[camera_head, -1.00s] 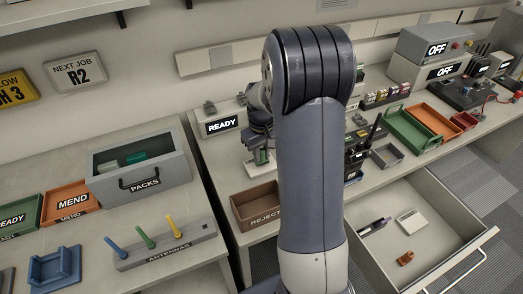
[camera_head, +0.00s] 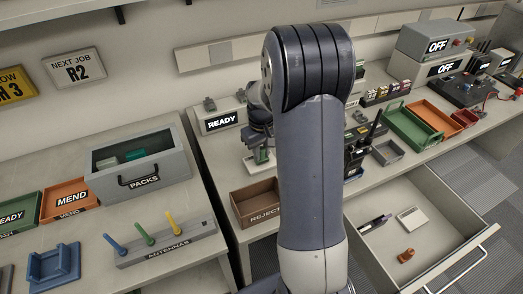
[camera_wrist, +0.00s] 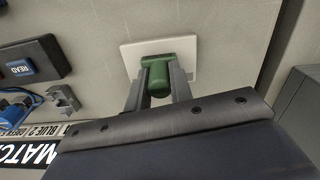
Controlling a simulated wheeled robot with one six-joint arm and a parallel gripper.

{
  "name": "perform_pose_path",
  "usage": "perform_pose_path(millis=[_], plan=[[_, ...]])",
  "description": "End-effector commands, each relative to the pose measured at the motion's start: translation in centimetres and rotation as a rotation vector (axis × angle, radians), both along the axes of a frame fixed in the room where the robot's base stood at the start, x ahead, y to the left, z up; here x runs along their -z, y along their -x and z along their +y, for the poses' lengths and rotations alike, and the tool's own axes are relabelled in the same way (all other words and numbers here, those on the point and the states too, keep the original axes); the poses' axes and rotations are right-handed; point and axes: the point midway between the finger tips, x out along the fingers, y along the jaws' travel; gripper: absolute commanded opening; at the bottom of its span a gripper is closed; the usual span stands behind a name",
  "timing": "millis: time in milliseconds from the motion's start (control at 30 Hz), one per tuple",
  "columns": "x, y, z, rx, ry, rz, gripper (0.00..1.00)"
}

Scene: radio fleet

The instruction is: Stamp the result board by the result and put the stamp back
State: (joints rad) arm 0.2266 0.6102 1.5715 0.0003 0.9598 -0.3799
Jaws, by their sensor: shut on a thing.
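In the wrist view my gripper (camera_wrist: 158,85) is shut on a green stamp (camera_wrist: 157,76). The stamp is over a white flat board (camera_wrist: 188,48), and I cannot tell whether its face touches the board. In the head view my gripper (camera_head: 261,150) is low over the bench beside the READY display (camera_head: 222,121), with the green stamp (camera_head: 262,156) in it. My own arm hides part of the bench. The board's face under the stamp is hidden.
A brown REJECT tray (camera_head: 254,203) stands nearby. A black radio (camera_head: 356,160) stands right of my arm. An open drawer (camera_head: 440,235) juts out at right. In the wrist view a READ button (camera_wrist: 20,67) and a MATCH label (camera_wrist: 30,155) are at left.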

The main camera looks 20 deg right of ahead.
Motion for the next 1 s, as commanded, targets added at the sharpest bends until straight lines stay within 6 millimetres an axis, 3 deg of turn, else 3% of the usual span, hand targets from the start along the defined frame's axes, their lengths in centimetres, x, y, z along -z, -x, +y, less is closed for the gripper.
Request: perform_pose_path(millis=[1000], plan=[[0.87, 0.01, 0.0, 0.0, 0.0, 0.0, 0.07]])
